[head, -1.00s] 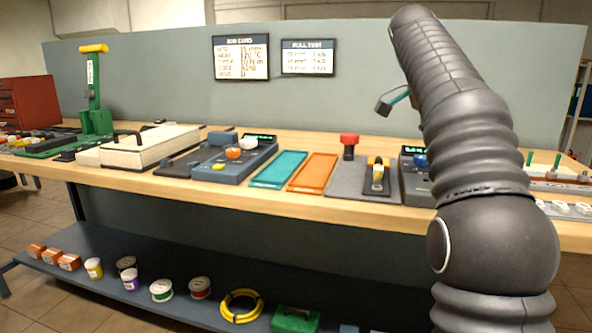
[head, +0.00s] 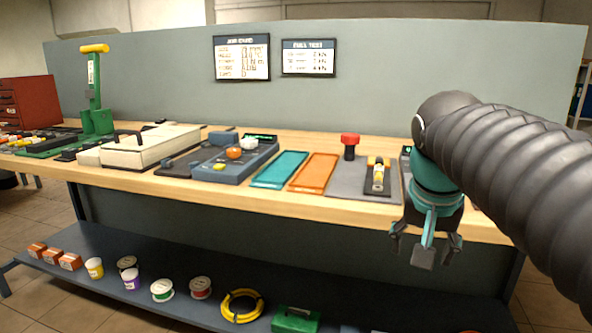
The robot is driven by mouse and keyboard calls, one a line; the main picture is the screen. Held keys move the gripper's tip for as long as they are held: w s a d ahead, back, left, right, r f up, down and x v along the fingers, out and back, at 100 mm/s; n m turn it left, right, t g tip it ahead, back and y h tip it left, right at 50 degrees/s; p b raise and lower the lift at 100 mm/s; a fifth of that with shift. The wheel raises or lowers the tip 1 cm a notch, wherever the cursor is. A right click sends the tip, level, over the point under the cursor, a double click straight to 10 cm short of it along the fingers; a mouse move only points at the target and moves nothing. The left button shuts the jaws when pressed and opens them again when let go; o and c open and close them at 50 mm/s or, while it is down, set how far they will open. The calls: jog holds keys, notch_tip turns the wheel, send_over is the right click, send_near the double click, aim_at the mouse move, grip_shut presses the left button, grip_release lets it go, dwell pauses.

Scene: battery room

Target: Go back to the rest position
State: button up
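My gripper (head: 424,250) hangs at the right, pointing down, in front of the bench's front edge. Its dark fingers are spread apart and I see nothing between them. My ribbed arm comes in from the right edge and hides the right end of the bench.
A wooden bench (head: 330,205) carries a teal tray (head: 280,169), an orange tray (head: 314,172), a grey plate with a red knob (head: 349,140), a blue-grey device (head: 235,165) and a green press (head: 96,100). The lower shelf (head: 90,240) holds spools and a yellow coil (head: 241,306).

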jog(key=s+a+f+n+y, duration=0.1)
jog(key=s+a+f+n, duration=0.1)
jog(key=s+f, duration=0.3)
jog(key=s+a+f+n+t, duration=0.1)
jog(key=s+a+f+n, duration=0.1)
jog(key=s+f, duration=0.4)
notch_tip(320, 180, down, 4)
jog(key=shift+f+n+t+y, duration=0.1)
jog(key=shift+n+t+y, duration=0.2)
jog(key=shift+n+y, duration=0.15)
jog(key=shift+s, duration=0.1)
